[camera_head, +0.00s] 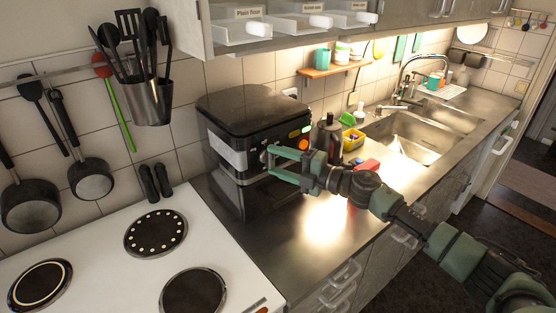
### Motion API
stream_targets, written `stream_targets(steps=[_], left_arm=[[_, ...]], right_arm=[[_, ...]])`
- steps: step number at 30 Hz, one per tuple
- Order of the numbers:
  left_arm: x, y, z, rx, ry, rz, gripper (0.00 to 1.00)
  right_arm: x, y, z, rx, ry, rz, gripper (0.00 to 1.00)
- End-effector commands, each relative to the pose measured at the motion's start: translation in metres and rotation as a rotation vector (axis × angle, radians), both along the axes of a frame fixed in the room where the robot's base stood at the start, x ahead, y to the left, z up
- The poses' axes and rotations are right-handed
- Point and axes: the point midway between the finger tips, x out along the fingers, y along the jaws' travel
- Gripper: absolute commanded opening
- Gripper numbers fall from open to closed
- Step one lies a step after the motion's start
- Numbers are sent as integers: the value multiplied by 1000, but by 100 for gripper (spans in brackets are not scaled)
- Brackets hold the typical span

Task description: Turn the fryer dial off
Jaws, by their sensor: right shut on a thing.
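The fryer (252,108) is a black box-shaped appliance on the steel counter, just right of the cooker. Its front has a grey panel and small lit orange and green spots near its right edge. My right gripper (268,158) reaches in from the right across the front of the fryer. Its green fingers are closed at the fryer's front, on what appears to be the dial, a small pale knob mostly hidden by the fingertips. The dial's setting cannot be read. My left gripper is out of view.
The white cooker top (120,235) with dark hotplates lies left of the fryer. A dark bottle (329,138), a yellow box (353,140) and a red item (368,165) stand near my right arm. The sink (405,140) is farther back. The front counter strip is clear.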

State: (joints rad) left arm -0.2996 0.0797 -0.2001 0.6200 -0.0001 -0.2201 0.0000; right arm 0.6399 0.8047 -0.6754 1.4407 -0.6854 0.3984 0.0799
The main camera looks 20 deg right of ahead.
Motion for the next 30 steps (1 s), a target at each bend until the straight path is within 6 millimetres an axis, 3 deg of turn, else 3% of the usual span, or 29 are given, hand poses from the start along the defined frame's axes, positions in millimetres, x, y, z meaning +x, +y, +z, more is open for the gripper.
stream_targets(steps=[11,12,14,24,30], left_arm=[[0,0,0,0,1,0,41],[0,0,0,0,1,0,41],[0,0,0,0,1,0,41],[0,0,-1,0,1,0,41],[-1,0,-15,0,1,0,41]], right_arm=[[-2,2,-4,-9,1,6,12],[-2,2,-4,-9,1,6,61],[-1,2,-3,-8,1,6,75],[-2,-1,-2,-6,0,1,75],[-23,-20,-6,-11,1,2,75]])
